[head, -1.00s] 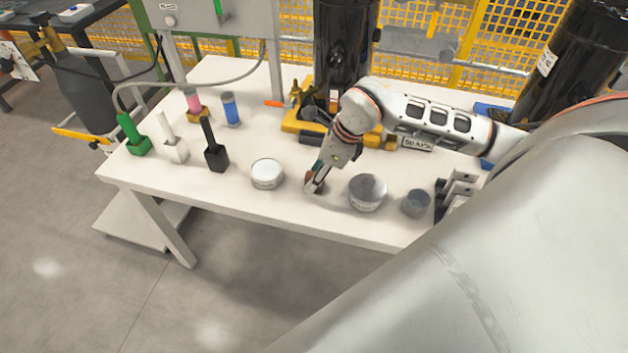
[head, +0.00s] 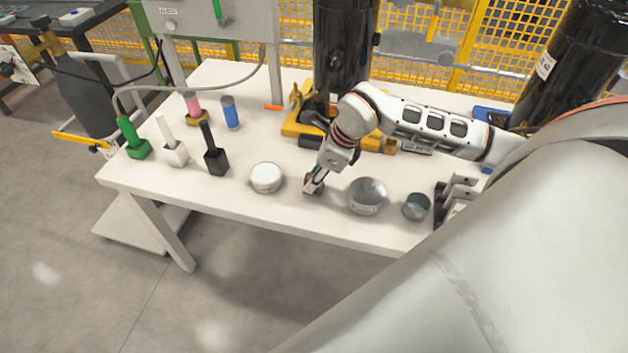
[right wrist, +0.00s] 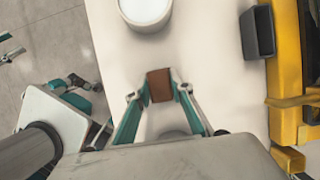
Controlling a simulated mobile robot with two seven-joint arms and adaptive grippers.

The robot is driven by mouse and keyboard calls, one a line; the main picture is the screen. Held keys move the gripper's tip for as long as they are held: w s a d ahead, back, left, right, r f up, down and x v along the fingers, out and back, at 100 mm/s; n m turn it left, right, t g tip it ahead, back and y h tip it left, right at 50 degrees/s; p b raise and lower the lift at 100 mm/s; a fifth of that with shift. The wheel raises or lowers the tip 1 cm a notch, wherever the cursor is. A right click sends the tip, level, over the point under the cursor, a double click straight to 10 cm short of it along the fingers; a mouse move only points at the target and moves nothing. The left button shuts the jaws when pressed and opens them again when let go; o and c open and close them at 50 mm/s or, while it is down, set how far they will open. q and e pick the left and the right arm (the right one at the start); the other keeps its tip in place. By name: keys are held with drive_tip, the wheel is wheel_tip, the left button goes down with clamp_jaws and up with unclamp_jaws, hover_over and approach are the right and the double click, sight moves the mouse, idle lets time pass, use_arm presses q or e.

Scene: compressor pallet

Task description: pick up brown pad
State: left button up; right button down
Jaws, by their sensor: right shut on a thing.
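The brown pad (head: 314,184) is at my right gripper's fingertips, near the front of the white table, between a white round tin and a grey round tin. In the right wrist view the brown pad (right wrist: 159,86) is a small rectangle between the two teal-sided fingers. My right gripper (head: 315,186) points down and is shut on the pad; it also shows in the right wrist view (right wrist: 160,88). I cannot tell whether the pad touches the table. What looks like my left gripper (right wrist: 80,95) shows at the left of the right wrist view; its finger state is unclear.
The white tin (head: 266,177) stands left of the pad, the grey tin (head: 367,195) close on its right. A small grey cup (head: 416,206) is farther right. A black-handled tool (head: 215,155) stands left. A yellow fixture (head: 300,122) is behind. The table's front edge is close.

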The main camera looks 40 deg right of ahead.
wheel_tip(320, 180, up, 19)
drive_tip(key=p, duration=0.1)
drive_tip(key=shift+r+p, duration=0.2)
drive_tip(key=shift+p, duration=0.15)
drive_tip(key=c, duration=2.8)
unclamp_jaws()
